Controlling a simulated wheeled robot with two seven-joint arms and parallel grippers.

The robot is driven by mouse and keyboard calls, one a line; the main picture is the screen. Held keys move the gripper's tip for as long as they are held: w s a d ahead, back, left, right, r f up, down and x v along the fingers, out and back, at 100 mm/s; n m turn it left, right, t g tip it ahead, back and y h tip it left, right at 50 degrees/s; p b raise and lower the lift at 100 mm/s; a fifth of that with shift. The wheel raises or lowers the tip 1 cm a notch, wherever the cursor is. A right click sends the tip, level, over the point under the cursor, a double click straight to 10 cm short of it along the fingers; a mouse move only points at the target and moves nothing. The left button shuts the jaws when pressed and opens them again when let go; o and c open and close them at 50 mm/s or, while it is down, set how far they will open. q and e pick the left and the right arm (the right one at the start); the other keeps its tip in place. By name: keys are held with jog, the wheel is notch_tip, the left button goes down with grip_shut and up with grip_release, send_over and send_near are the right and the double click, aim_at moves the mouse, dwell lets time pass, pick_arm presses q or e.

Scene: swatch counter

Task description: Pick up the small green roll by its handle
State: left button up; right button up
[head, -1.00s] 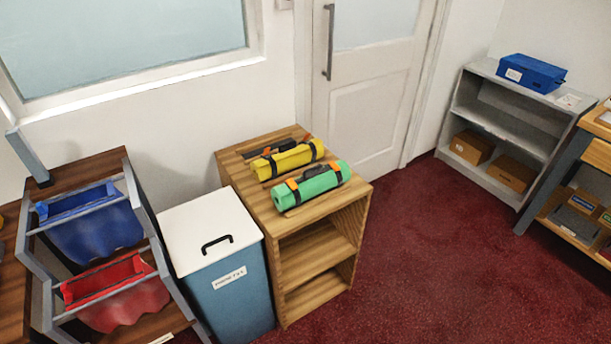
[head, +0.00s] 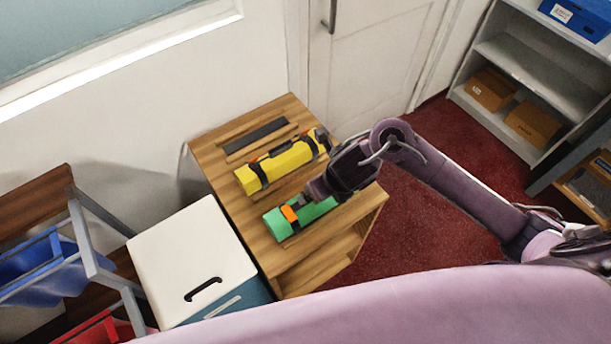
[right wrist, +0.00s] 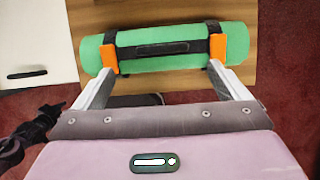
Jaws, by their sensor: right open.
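The small green roll (head: 285,222) lies on the wooden shelf unit's top (head: 215,150), partly hidden by my right gripper (head: 308,196) in the head view. In the right wrist view, the green roll (right wrist: 175,64) lies crosswise, with a black strap handle (right wrist: 155,49) between two orange tabs. My right gripper (right wrist: 160,74) is open and empty. Its fingers point at the roll, one toward each orange tab, with the handle's middle between them. Whether they touch is unclear.
A yellow roll (head: 282,165) with black straps lies just behind the green one, with a dark flat bar (head: 255,136) beyond. A white-lidded bin (head: 190,250) stands left of the unit. A grey shelf (head: 520,65) is at right. Red carpet (head: 425,195) is open between.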

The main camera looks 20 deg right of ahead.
jog(key=x, duration=0.3)
jog(key=shift+s+b, duration=0.25)
jog(key=shift+b, duration=0.1)
jog(key=x, duration=0.4)
jog(key=shift+w+d, duration=0.2)
jog(key=shift+w, duration=0.2)
jog(key=c, duration=0.8)
pick_arm(q)
jog(key=shift+s+f, duration=0.3)
jog(key=shift+s, duration=0.3)
jog(key=shift+s+f, duration=0.3)
jog(key=shift+s, duration=0.3)
pick_arm(e)
jog(key=c, duration=0.7)
